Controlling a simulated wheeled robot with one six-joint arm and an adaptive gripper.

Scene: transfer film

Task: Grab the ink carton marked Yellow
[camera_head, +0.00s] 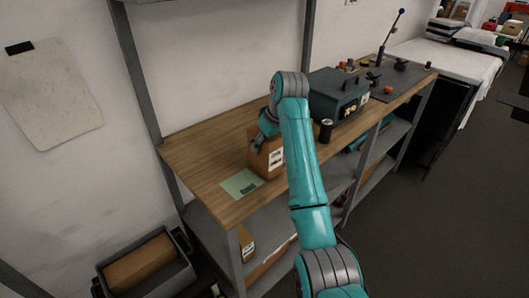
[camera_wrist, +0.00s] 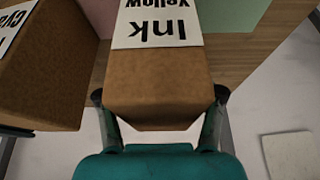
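The brown ink carton marked Yellow (camera_wrist: 158,75) is in the middle of the wrist view, its white label reading "Ink Yellow" upside down. My gripper (camera_wrist: 160,95) has its fingers spread wide, one on each side of the carton's near end. The fingertips are very close to its sides; contact is not clear. In the head view, my gripper (camera_head: 262,138) is low at the cartons on the wooden table, and my arm hides part of the area. A second brown carton (camera_wrist: 45,70), its label partly reading "Cy", stands beside it on the left in the wrist view.
The wooden table (camera_head: 205,160) is bare at its left. A green sheet (camera_head: 241,184) lies in front of the cartons. A dark green case (camera_head: 338,92) and a small black cylinder (camera_head: 326,131) stand to the right. A bin (camera_head: 145,270) holding a carton is at lower left.

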